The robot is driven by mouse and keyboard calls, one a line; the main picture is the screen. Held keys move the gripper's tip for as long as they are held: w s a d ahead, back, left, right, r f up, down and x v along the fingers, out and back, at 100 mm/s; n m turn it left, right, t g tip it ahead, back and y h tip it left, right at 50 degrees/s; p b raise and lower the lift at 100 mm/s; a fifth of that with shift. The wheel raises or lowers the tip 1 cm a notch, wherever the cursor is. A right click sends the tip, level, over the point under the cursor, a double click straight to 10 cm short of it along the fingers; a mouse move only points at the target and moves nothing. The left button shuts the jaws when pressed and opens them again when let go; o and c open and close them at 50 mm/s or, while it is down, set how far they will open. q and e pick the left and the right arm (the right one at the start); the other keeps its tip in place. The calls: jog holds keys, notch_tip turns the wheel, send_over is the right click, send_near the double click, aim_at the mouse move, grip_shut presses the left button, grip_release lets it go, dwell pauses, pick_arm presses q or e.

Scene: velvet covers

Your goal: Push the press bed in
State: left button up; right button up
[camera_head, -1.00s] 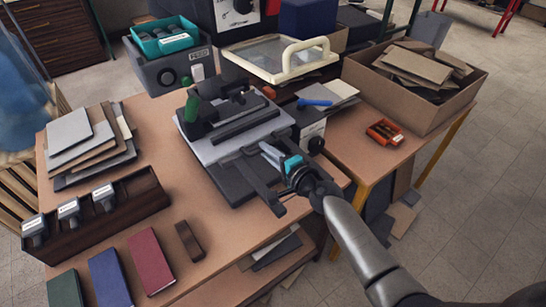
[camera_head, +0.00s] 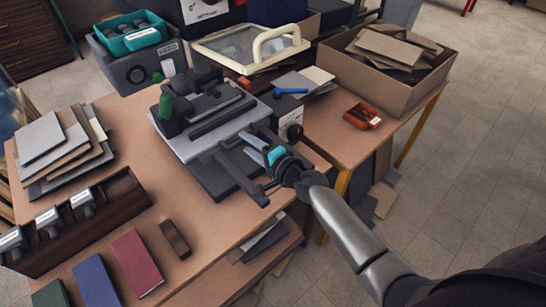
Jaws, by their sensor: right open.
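The press (camera_head: 205,110) stands on the workbench, with a pale grey plate, dark bars and a green knob on its left. Its dark bed (camera_head: 215,178) sticks out at the near side, with a dark bar and handle (camera_head: 262,195) at its front right. My right gripper (camera_head: 250,143) comes in from the lower right and is open. Its fingers point left, over or beside the right part of the bed; I cannot tell whether they touch it. The gripper hides part of the bed's right side. My left gripper is not in view.
A box of boards (camera_head: 385,85) and a red tray (camera_head: 362,116) stand to the right. A glazed frame with a cream handle (camera_head: 250,50) lies behind. Stacked boards (camera_head: 60,145), a stamp rack (camera_head: 75,225) and covers (camera_head: 137,263) occupy the left and front.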

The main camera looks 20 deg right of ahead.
jog(key=v, duration=1.3)
jog(key=shift+s, duration=0.4)
jog(key=shift+d+r, duration=0.1)
jog(key=shift+r, duration=0.05)
jog(key=s+d+f+n+g+h, duration=0.1)
jog(key=s+f+n+g+h, duration=0.3)
jog(key=f, duration=0.9)
jog(key=s+d+f+n+g, duration=0.2)
jog(key=s+f, duration=0.4)
jog(key=f, duration=0.7)
jog(key=s+a+f+n+g, duration=0.1)
jog(key=s+f+n+g, duration=0.1)
jog(key=s+f, duration=0.3)
jog(key=s+f+n+g+h, duration=0.1)
jog(key=s+f+n+g, duration=0.2)
jog(key=s, duration=0.9)
jog(key=s+a+f+n+g, duration=0.1)
jog(key=s+f+n+g, duration=0.1)
jog(key=s+f+n, duration=0.3)
jog(key=s+f, duration=0.1)
jog(key=s, duration=0.2)
jog(key=shift+s+a+f+n+g, duration=0.3)
jog(key=shift+s+f, duration=0.05)
jog(key=shift+f, duration=0.05)
